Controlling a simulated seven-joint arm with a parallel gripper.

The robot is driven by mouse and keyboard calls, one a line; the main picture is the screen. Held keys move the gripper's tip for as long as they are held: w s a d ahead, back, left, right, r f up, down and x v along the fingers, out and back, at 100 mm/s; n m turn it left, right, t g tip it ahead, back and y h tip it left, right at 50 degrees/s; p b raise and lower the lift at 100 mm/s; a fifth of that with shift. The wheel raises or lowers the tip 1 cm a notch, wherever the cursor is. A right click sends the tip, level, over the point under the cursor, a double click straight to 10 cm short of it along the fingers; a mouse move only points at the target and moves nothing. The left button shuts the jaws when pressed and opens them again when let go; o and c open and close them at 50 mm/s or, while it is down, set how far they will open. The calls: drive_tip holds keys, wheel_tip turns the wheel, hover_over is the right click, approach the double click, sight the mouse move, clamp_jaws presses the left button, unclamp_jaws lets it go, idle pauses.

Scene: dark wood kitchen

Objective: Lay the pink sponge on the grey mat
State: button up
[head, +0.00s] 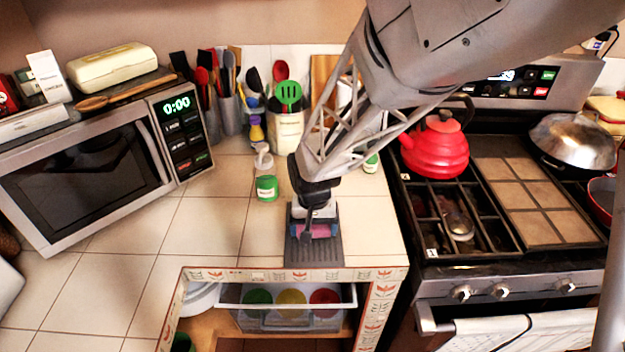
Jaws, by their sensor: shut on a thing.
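The pink sponge (322,230) is partly hidden by my gripper and shows as a pink and blue block low between the fingers. My gripper (314,232) points down and is shut on the sponge. The grey mat (313,253) lies on the tiled counter near its front edge, right under the gripper. The sponge is over the mat. I cannot tell whether it touches the mat.
A green-labelled jar (267,188) and a small white bottle (263,157) stand left of my gripper. A microwave (85,172) is at the left. The stove with a red kettle (437,146) is at the right. An open drawer (288,308) lies below the counter edge.

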drive_tip(key=shift+f, duration=0.35)
drive_tip(key=o, duration=0.7)
wheel_tip(320, 180, up, 13)
drive_tip(key=shift+f, duration=0.15)
idle(0.3)
idle(0.5)
drive_tip(key=shift+s+d+r+t, duration=0.45)
drive_tip(key=shift+s+d+r, duration=1.25)
drive_tip(key=shift+s+d, duration=1.45)
drive_tip(key=shift+s+d+r+t, duration=0.4)
drive_tip(key=shift+s+d+r, duration=1.3)
drive_tip(key=shift+s+d, duration=1.45)
drive_tip(key=shift+s+d+r+t, duration=0.45)
drive_tip(key=shift+s+d+r, duration=1.25)
drive_tip(key=shift+s+d, duration=1.45)
